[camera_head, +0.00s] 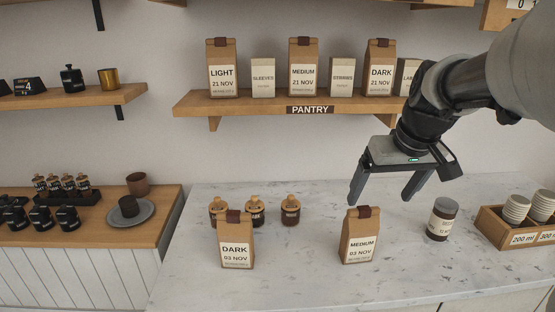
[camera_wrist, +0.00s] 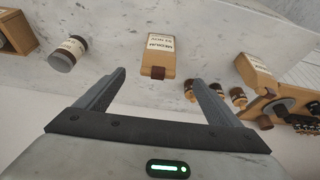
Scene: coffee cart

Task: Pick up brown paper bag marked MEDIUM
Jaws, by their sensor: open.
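A brown paper bag marked MEDIUM, 03 NOV (camera_head: 360,237) stands upright on the marble counter, with a dark brown clip at its top. It also shows in the wrist view (camera_wrist: 160,58), beyond and between my fingers. My gripper (camera_head: 382,200) is open and empty, above the counter and a little above and right of this bag, apart from it. In the wrist view my gripper (camera_wrist: 158,82) shows both fingers spread wide. Another bag marked MEDIUM, 21 NOV (camera_head: 303,70) stands on the pantry shelf.
A bag marked DARK (camera_head: 237,243) stands left on the marble counter (camera_head: 300,285), in front of several small jars (camera_head: 290,210). A dark-lidded jar (camera_head: 441,219) and a wooden crate of cups (camera_head: 490,228) are right. The pantry shelf (camera_head: 250,104) is above, behind.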

